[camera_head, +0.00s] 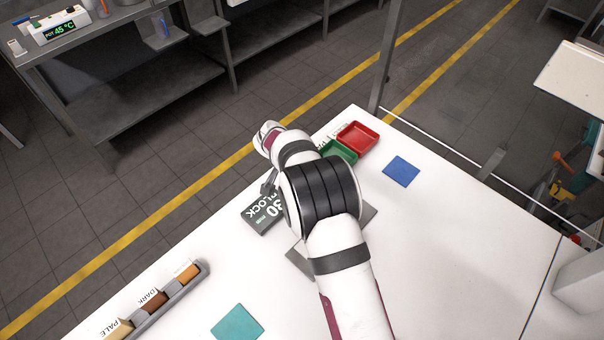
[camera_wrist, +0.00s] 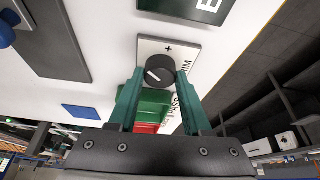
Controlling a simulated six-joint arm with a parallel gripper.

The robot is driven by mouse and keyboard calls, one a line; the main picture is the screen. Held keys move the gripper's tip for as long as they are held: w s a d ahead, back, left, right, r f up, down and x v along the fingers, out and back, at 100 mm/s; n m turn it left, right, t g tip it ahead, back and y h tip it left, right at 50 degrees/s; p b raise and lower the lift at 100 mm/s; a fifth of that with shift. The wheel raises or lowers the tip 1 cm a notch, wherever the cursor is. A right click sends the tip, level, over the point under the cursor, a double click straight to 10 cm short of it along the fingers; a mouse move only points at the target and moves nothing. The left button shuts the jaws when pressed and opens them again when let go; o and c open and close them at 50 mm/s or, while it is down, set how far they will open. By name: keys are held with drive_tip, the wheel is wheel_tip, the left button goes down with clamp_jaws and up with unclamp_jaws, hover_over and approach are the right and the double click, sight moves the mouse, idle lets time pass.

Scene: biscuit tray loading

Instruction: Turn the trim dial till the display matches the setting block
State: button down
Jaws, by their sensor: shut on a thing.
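The trim dial (camera_wrist: 158,70) is a round black knob with a white pointer mark, on a pale plate marked "+" and partly readable "TRIM" in the wrist view. My gripper (camera_wrist: 159,76) has its two teal fingers on either side of the knob, shut on it. The dial is hidden behind my arm in the head view. A dark green panel (camera_wrist: 205,8) with a cut-off "E" tops the wrist view.
A green tray (camera_head: 341,152) and a red tray (camera_head: 357,137) stand beyond my arm, with a blue square (camera_head: 401,170) to their right. A rack (camera_head: 165,305) of samples marked "PALE" and "DARK" and a teal square (camera_head: 238,322) lie in front.

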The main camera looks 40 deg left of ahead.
drive_tip(key=shift+c, duration=1.7)
unclamp_jaws()
drive_tip(key=v, duration=1.6)
drive_tip(key=shift+w, duration=0.1)
drive_tip(key=w+d+r+m+g, duration=0.1)
drive_tip(key=d+r, duration=0.2)
drive_tip(key=d, duration=0.7)
drive_tip(key=d+r+m+g+h, duration=0.1)
drive_tip(key=d+r, duration=0.1)
drive_tip(key=d, duration=0.7)
drive_tip(key=w+d+r+m+g, duration=0.1)
drive_tip(key=d+r+m, duration=0.15)
drive_tip(key=d, duration=0.75)
drive_tip(key=s+d+f+m+g+y, duration=0.1)
drive_tip(key=s+d+m+y, duration=0.1)
drive_tip(key=s+d, duration=1)
drive_tip(key=s, duration=0.4)
drive_tip(key=shift+f+g, duration=0.4)
